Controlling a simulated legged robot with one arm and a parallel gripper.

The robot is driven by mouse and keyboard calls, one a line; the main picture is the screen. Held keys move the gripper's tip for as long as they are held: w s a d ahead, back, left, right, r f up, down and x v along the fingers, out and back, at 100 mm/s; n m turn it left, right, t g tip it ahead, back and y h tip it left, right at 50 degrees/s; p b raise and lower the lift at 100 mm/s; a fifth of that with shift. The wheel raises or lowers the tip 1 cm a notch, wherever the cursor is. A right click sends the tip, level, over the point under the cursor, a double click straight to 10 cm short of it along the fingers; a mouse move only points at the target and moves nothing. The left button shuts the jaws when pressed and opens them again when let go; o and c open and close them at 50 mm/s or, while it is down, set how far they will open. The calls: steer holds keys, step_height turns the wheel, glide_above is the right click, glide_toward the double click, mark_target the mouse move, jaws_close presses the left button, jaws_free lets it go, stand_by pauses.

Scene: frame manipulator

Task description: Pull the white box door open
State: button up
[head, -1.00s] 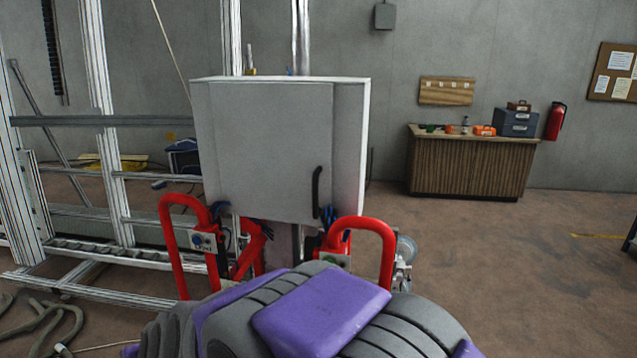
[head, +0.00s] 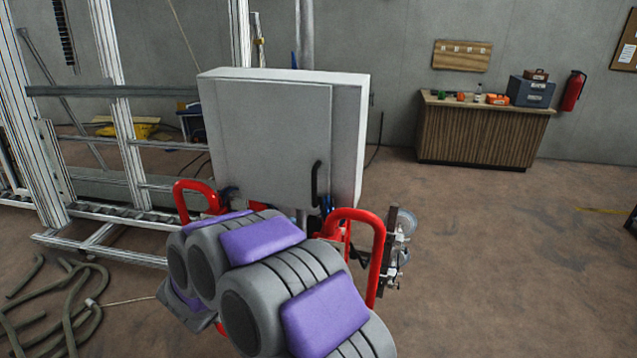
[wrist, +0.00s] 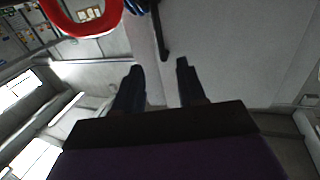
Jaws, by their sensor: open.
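The white box (head: 349,140) stands upright in the middle of the head view. Its flat grey-white door (head: 270,140) looks closed, and a black vertical handle (head: 315,182) sits near the door's lower right edge. In the wrist view, the door surface (wrist: 235,45) fills the upper right, and the dark handle (wrist: 160,35) shows at the top middle. My gripper (wrist: 158,75) is open, with its two dark fingers apart and nothing between them. The handle appears beyond the fingertips, and I see no contact. My arm hides the gripper in the head view.
Red curved bars (head: 372,225) flank the area below the box, close to my arm; one red bar (wrist: 85,20) shows in the wrist view. Metal framing (head: 110,90) stands left. Hoses (head: 60,310) lie on the floor. A wooden cabinet (head: 480,135) stands back right, with open floor before it.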

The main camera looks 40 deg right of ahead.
mark_target(314, 204)
steer(key=x, duration=1.7)
steer(key=shift+s+d, duration=0.1)
steer(key=shift+d, duration=0.05)
steer(key=shift+c, duration=0.4)
jaws_close()
